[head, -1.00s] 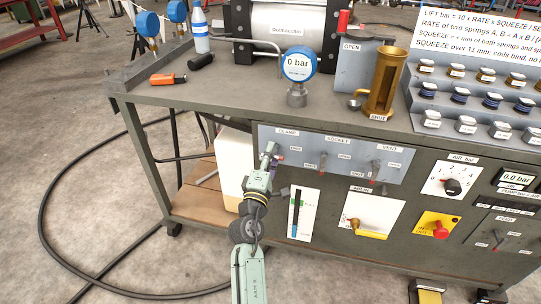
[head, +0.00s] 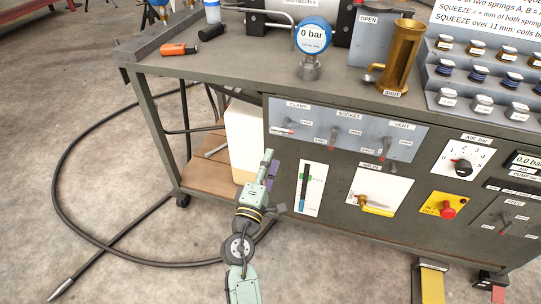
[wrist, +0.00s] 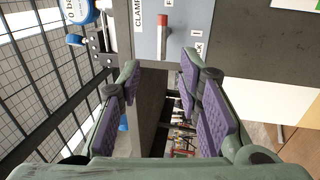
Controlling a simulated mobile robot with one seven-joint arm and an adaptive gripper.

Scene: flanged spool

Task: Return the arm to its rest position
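My arm is pale green and rises from the bottom of the head view. My gripper (head: 267,168) hangs in front of the bench's left end, below the lever panel (head: 340,128). In the wrist view my gripper (wrist: 165,95) has its two purple-padded fingers spread apart with nothing between them. The red-tipped clamp lever (wrist: 162,35) shows beyond the fingertips, apart from them. The clamp lever (head: 285,131) also shows at the panel's left end in the head view.
The bench (head: 230,75) carries a gauge (head: 313,38) reading 0 bar, a brass cup (head: 401,58), an orange-handled tool (head: 179,49) and several springs. A black hose (head: 62,160) loops over the floor at the left.

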